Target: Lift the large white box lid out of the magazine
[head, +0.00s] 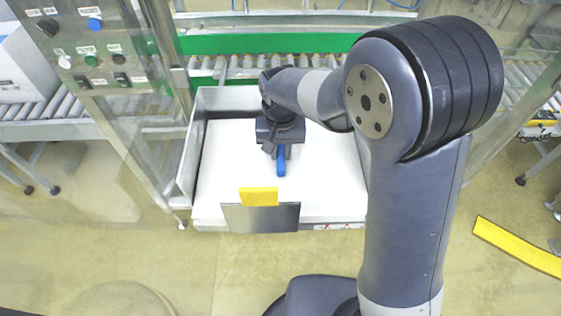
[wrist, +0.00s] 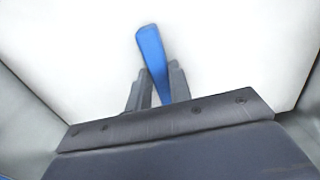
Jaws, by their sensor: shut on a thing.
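The large white box lid (head: 335,180) lies flat in the magazine (head: 187,160), a metal tray with raised side walls. A blue handle or tab (head: 281,162) stands over the middle of the white surface. My gripper (head: 280,148) is above the lid and shut on this blue piece. In the wrist view my gripper (wrist: 157,85) has its two dark fingers on either side of the blue handle (wrist: 151,50), with the white lid (wrist: 240,50) filling the background. Whether the lid touches what is under it cannot be told.
A metal plate (head: 262,219) with a yellow block (head: 259,197) stands at the magazine's front edge. A control panel (head: 92,45) is at the left. A roller conveyor with a green rail (head: 230,44) runs behind. A yellow floor strip (head: 517,247) lies at the right.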

